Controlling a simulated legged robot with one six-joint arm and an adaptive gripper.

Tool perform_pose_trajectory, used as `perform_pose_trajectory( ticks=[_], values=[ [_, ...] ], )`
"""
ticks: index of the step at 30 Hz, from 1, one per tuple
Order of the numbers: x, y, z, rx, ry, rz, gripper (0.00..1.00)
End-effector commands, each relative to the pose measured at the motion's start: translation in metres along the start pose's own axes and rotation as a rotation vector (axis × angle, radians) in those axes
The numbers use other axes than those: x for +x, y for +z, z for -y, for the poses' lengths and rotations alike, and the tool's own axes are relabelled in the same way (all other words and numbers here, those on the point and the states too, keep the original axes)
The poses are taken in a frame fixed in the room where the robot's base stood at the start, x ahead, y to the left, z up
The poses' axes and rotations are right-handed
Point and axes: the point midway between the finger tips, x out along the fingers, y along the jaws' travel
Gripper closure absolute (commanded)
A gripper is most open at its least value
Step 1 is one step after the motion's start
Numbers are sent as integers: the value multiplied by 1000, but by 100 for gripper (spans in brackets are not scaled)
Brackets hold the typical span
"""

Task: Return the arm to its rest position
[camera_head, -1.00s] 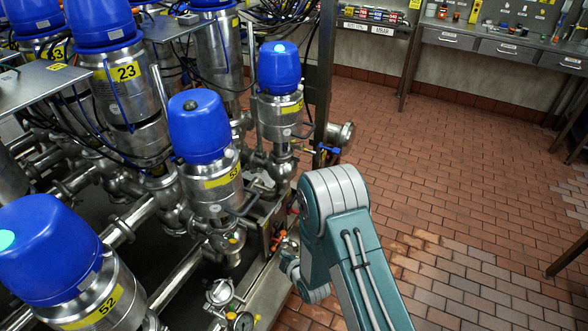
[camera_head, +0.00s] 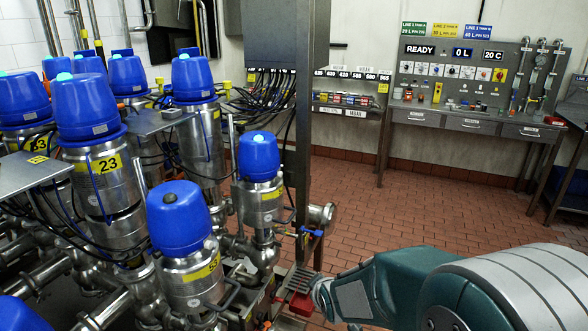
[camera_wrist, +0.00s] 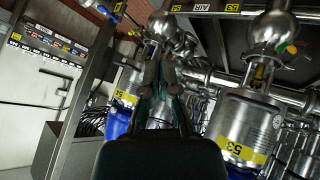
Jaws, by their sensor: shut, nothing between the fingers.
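My arm (camera_head: 420,283) stretches across the lower right of the head view, bent at a large grey-banded joint. Its far end reaches left toward the front edge of the valve matrix. I cannot clearly make out my gripper there. In the wrist view my gripper (camera_wrist: 161,75) is in the middle, its fingers together and empty. Behind it are valve 54 (camera_wrist: 128,97) and valve 53 (camera_wrist: 240,130), seen upside down. I cannot tell how far the fingers are from them.
Blue-capped valves (camera_head: 180,222) with steel pipes fill the left. A dark upright post (camera_head: 304,130) stands beside the matrix. A workbench (camera_head: 465,122) with a control panel (camera_head: 468,62) is at the back right. Open brick floor (camera_head: 400,205) lies between.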

Motion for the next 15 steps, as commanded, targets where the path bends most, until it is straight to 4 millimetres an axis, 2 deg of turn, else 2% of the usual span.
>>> perform_pose_trajectory(
  ticks=[1,6,15],
  values=[
    [-19,-1,-9,40,10,12,100],
    [-77,9,-24,180,18,79,100],
    [-177,39,-27,432,32,187,100]
  ],
)
